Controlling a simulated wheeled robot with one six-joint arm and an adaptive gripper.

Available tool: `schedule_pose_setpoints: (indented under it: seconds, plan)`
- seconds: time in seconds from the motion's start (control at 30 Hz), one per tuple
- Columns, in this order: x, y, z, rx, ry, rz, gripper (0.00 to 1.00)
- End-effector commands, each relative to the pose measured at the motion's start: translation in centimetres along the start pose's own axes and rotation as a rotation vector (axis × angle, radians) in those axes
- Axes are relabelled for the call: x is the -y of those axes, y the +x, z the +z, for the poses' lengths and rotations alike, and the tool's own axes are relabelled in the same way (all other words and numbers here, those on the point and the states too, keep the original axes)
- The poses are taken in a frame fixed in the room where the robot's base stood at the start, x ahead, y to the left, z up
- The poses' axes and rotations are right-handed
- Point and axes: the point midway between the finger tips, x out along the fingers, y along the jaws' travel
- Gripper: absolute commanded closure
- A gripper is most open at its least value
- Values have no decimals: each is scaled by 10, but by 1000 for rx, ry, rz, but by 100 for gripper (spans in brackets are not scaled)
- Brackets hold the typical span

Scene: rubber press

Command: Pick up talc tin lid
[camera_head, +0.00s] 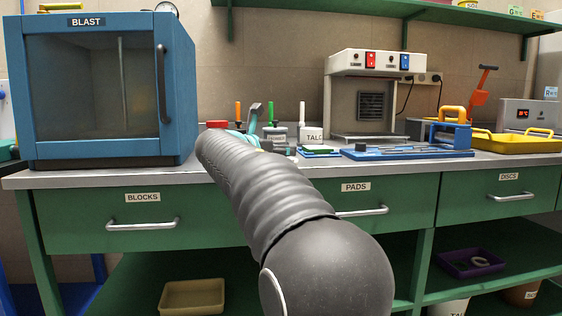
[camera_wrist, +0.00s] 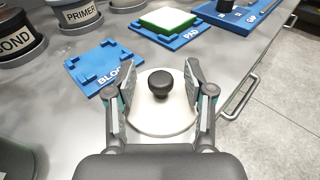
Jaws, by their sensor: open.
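A pale round lid with a black knob (camera_wrist: 160,112) lies on the grey bench in the wrist view; I take it for the talc tin lid. My gripper (camera_wrist: 162,82) is open, with one finger on each side of the knob and visible gaps between. The fingers hide parts of the lid's left and right edges. In the head view a white tin labelled TALC (camera_head: 312,134) stands on the bench beyond my arm. My arm hides the lid and gripper there.
In the wrist view, a blue block fixture (camera_wrist: 98,66) lies just beyond the lid, and a blue pad tray (camera_wrist: 150,36) holds a green-edged pad behind it. PRIMER (camera_wrist: 80,16) and BOND (camera_wrist: 18,40) pots stand at left. The bench edge and a drawer handle (camera_wrist: 243,97) are at right.

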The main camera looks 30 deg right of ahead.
Motion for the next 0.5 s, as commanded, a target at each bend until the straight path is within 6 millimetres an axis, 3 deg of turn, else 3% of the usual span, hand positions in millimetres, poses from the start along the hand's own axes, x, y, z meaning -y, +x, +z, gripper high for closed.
schedule_pose_setpoints:
  seconds: [0.27, 0.47, 0.5]
  plan:
    - [0, 6, 0, 0, 0, 0, 47]
    - [0, 6, 0, 0, 0, 0, 97]
    - [0, 6, 0, 0, 1, 0, 99]
